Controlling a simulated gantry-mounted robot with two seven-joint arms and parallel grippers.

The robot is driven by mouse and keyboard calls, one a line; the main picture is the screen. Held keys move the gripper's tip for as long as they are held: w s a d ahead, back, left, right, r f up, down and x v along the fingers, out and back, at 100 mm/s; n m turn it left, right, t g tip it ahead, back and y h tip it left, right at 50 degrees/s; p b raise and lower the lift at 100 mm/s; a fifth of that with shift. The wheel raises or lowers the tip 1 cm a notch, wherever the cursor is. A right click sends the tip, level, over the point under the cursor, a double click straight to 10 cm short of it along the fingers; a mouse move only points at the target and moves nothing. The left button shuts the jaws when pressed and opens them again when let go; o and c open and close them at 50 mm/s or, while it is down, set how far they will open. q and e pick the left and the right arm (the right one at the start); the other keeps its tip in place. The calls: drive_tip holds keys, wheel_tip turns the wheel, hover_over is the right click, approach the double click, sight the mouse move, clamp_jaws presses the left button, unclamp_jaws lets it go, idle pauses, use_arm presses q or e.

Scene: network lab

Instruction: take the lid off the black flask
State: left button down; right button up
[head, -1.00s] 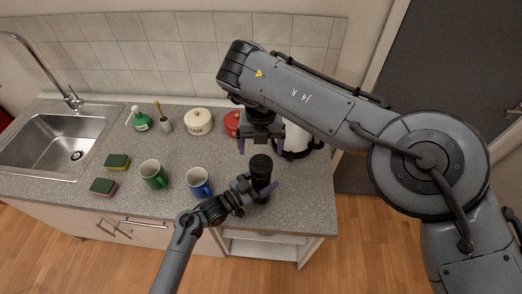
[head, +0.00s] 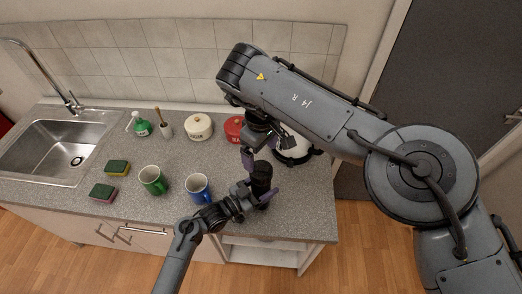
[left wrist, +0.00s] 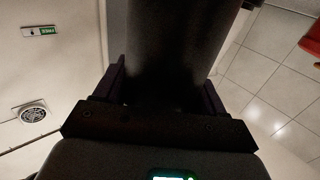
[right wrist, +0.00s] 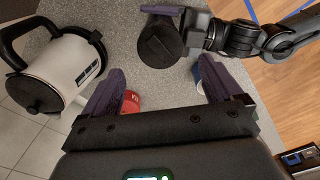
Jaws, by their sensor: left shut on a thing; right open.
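The black flask (head: 264,188) stands upright at the front right of the counter, with its black lid (head: 262,169) on top. My left gripper (head: 259,195) is shut around the flask's body. In the left wrist view the dark flask body (left wrist: 176,45) fills the space between its fingers. In the right wrist view I see the round lid (right wrist: 160,42) from above, beyond my right gripper's fingertips. My right gripper (right wrist: 160,82) is open and empty. In the head view it hangs just behind the lid, apart from it.
A white kettle (head: 292,147) stands behind and right of the flask. A red pot (head: 234,128) and a cream pot (head: 199,127) are at the back. A blue mug (head: 198,190) is close left of my left gripper, with a green mug (head: 153,181) beyond it.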

sight(261, 169)
drive_tip(key=m, duration=1.1)
drive_tip(key=shift+f, duration=0.1)
drive_tip(key=shift+f+m, duration=0.3)
drive_tip(key=shift+f, duration=3.65)
